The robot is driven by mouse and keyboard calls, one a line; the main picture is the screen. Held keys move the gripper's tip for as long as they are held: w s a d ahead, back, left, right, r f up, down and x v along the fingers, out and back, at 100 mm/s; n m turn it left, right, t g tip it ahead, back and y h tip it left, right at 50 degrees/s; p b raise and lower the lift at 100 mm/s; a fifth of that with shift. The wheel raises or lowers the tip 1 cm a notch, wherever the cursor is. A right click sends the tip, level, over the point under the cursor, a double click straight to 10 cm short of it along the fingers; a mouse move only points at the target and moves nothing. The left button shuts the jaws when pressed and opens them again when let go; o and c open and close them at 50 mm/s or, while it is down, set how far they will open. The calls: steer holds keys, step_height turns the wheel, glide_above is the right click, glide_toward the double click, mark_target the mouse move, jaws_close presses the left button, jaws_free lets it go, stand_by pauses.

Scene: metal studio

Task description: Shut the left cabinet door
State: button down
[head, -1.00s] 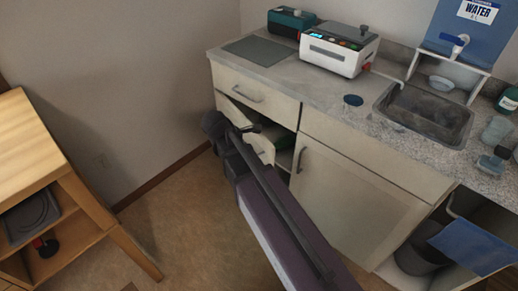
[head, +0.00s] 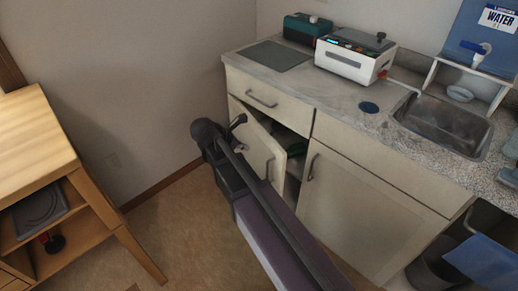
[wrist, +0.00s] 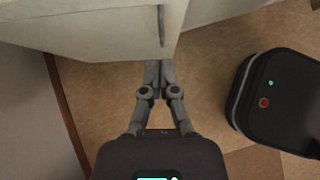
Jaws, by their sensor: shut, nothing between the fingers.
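The left cabinet door (head: 262,150) is a pale panel under the drawer, standing ajar with a dark gap along its right side. Its dark handle (head: 269,169) is near the free edge. In the wrist view the door (wrist: 85,28) fills the upper left, with a dark handle (wrist: 162,25) near its edge. My gripper (wrist: 160,66) is shut and empty, its fingertips at or very near the panel's lower edge in that view; I cannot tell whether they touch. In the head view my arm hides the door's lower left part, and the fingertips are not clear.
The closed right cabinet door (head: 350,215) and closed drawer (head: 262,95) flank the opening. The counter (head: 330,92) carries a white device (head: 350,65) and a sink (head: 445,125). A wooden shelf unit (head: 40,130) stands left, with open floor between.

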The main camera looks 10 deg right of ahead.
steer(key=shift+d+f+b, duration=0.7)
steer(key=shift+f+b, duration=0.15)
steer(key=shift+f, duration=0.05)
steer(key=b, duration=0.5)
glide_toward(276, 152)
steer(key=shift+x, duration=3.5)
steer(key=shift+w+a+f, duration=0.1)
steer(key=shift+w, duration=0.05)
